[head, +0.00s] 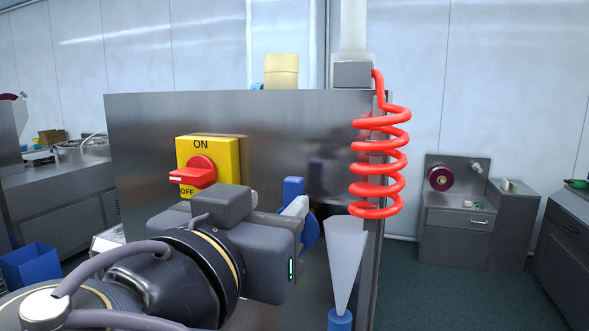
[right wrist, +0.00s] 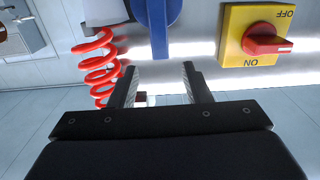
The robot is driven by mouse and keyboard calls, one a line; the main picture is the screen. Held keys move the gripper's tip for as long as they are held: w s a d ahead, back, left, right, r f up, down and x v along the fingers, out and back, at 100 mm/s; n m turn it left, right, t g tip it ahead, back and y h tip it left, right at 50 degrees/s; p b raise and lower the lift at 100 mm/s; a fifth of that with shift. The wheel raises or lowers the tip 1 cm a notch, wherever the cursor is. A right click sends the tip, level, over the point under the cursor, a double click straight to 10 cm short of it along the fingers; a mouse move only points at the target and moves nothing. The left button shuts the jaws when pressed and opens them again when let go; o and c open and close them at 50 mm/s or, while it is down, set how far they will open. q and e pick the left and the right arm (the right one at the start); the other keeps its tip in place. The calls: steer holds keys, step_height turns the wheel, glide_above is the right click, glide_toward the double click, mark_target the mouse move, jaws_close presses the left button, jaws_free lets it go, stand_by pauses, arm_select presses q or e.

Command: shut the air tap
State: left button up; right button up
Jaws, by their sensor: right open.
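The air tap's blue lever (head: 292,188) is on the steel cabinet front, partly hidden behind my right gripper (head: 297,208). In the head view the lever's end points upward. My right gripper (right wrist: 159,67) is open, one finger to each side of that gap. I cannot tell whether either finger touches the lever. My left gripper is not in view.
A yellow switch plate with a red knob (head: 194,172), marked ON and OFF, is left of the tap. A coiled red hose (head: 379,165) hangs to the right. A pale cone (head: 346,260) stands below it. A steel sink unit (head: 457,225) stands far right.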

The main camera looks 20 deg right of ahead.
mark_target(291, 187)
steer(key=p+x, duration=0.2)
steer(key=x, duration=0.5)
steer(key=shift+w+d+r, duration=0.15)
steer(key=shift+w+r, duration=0.05)
steer(key=shift+w+d, duration=0.15)
steer(key=shift+w, duration=0.1)
steer(key=shift+f, duration=0.1)
jaws_close()
